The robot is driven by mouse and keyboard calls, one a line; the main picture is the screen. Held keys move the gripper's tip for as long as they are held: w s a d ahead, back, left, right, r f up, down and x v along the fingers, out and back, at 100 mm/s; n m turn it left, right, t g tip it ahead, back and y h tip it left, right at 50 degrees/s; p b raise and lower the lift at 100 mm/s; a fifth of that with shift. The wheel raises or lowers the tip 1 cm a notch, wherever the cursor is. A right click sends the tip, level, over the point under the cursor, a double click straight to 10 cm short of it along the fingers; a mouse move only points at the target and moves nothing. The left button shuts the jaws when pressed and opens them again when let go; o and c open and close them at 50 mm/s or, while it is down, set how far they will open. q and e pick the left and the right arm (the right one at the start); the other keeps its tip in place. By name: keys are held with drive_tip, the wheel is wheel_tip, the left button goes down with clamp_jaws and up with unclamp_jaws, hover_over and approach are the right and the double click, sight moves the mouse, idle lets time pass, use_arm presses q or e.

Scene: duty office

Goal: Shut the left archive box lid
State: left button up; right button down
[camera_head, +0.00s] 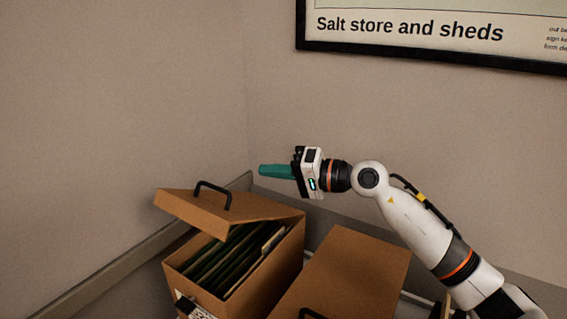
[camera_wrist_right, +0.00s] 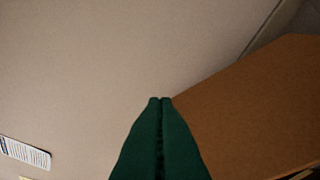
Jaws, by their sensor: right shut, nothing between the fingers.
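The left archive box (camera_head: 270,268) is brown cardboard, with files standing inside it. Its lid (camera_head: 258,208) is partly open and tilted, its front left edge raised over the box's open front. A black handle (camera_head: 214,191) stands on the lid. My right gripper (camera_head: 261,171) is shut and empty, its green fingers pointing left in the air above and behind the lid, apart from it. In the right wrist view the shut fingertips (camera_wrist_right: 160,99) are beside a brown cardboard surface (camera_wrist_right: 250,108), probably the lid. My left gripper is not in view.
A second archive box stands close on the right, its lid (camera_head: 350,272) down flat. A wall with a framed sign (camera_head: 420,32) rises behind. A grey rail or ledge (camera_head: 150,248) runs along the left wall. The air left of the gripper is free.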

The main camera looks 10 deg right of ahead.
drive_tip(key=p, duration=0.3)
hover_over(234, 207)
drive_tip(key=w+d, duration=0.2)
drive_tip(key=w, duration=0.1)
drive_tip(key=shift+s+a+f+p, duration=0.65)
drive_tip(key=shift+s+f+p, duration=0.2)
drive_tip(key=shift+p, duration=0.2)
drive_tip(key=shift+s+a+f, duration=0.1)
drive_tip(key=shift+s+a, duration=0.05)
drive_tip(key=shift+s, duration=0.15)
drive_tip(key=shift+s+a+f+p, duration=0.15)
drive_tip(key=shift+s+f+p, duration=0.1)
drive_tip(key=shift+s+p, duration=0.05)
drive_tip(key=shift+f, duration=0.1)
